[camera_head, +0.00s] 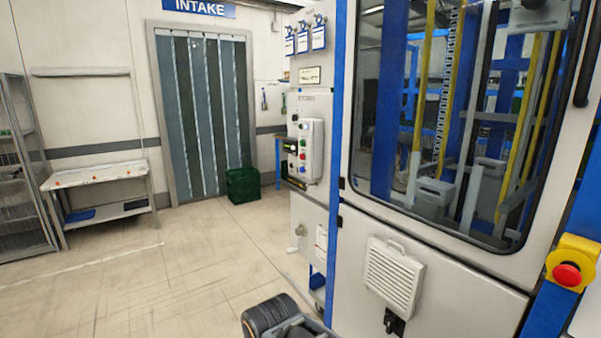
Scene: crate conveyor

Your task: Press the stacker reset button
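A pale control box (305,150) is mounted on the narrow end face of the white and blue machine cabinet, right of the picture's middle. It carries several small coloured buttons and dark parts in a column. They are too small for me to read labels or tell which one is the stacker reset button. A red mushroom button on a yellow housing (570,272) sits on the blue post at the far right. A dark rounded part of my own body shows at the bottom middle. My gripper's fingers are not visible.
The cabinet has a large window (440,120) and a vented lower panel (393,277). A green crate (243,185) stands by the strip curtain (205,115) under the INTAKE sign. A low bench (97,180) and wire rack stand left. The floor (170,260) between is clear.

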